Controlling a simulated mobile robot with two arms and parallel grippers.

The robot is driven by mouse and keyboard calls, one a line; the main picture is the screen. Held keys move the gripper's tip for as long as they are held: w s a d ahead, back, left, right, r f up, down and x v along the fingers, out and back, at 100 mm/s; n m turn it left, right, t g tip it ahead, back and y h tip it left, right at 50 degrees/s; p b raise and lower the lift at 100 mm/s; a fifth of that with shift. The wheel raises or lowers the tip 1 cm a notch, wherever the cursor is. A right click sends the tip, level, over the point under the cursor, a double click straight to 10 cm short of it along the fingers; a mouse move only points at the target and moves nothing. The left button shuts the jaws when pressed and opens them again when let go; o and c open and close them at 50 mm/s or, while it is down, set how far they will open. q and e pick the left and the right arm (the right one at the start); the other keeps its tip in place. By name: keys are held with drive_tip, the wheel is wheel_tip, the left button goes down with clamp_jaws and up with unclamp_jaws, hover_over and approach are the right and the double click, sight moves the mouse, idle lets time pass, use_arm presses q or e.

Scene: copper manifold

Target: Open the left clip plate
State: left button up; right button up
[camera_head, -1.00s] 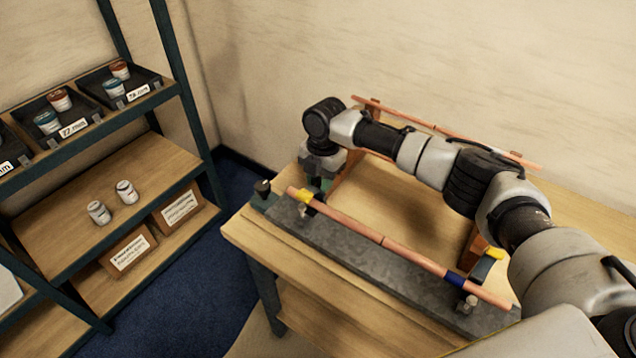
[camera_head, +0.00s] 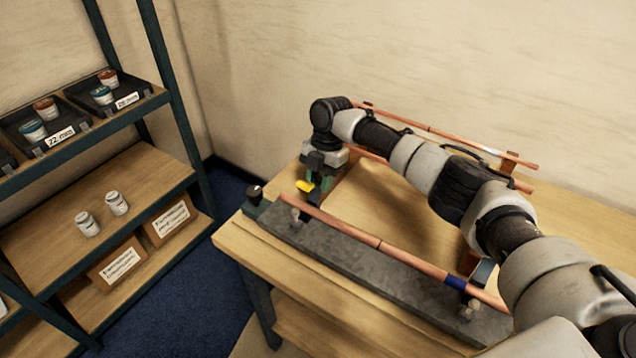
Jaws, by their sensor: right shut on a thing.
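The left clip plate (camera_head: 304,186) is a small yellow piece at the left end of the grey fixture bar (camera_head: 350,262). It stands off the copper pipe (camera_head: 345,228), slightly behind the pipe's left end. My right gripper (camera_head: 313,180) points down and is shut on the plate; the fingers partly hide it. The pipe lies along the bar, with its left end uncovered. A blue band (camera_head: 456,283) shows around the pipe near its right end. My left gripper is not in view.
A wooden workbench (camera_head: 285,270) carries the bar. A second copper pipe (camera_head: 440,132) runs behind my right arm near the wall. A dark knob (camera_head: 254,192) stands at the bench's left corner. Shelves with jars (camera_head: 88,224) and boxes stand at left.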

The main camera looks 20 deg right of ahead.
drive_tip(key=shift+s+d+f, duration=0.1)
drive_tip(key=shift+f, duration=0.15)
drive_tip(key=shift+d+f+b, duration=0.1)
drive_tip(key=shift+f+b, duration=0.15)
drive_tip(key=shift+b, duration=0.4)
drive_tip(key=shift+w+d+g+y+b, duration=0.25)
drive_tip(key=shift+g+y+b, duration=0.25)
drive_tip(key=shift+y+b, duration=0.15)
drive_tip(key=o, duration=0.9)
drive_tip(key=shift+w, duration=0.1)
drive_tip(key=shift+r, duration=0.1)
drive_tip(key=shift+a+r, duration=0.1)
drive_tip(key=shift+p+v, duration=0.55)
drive_tip(key=shift+v, duration=2.4)
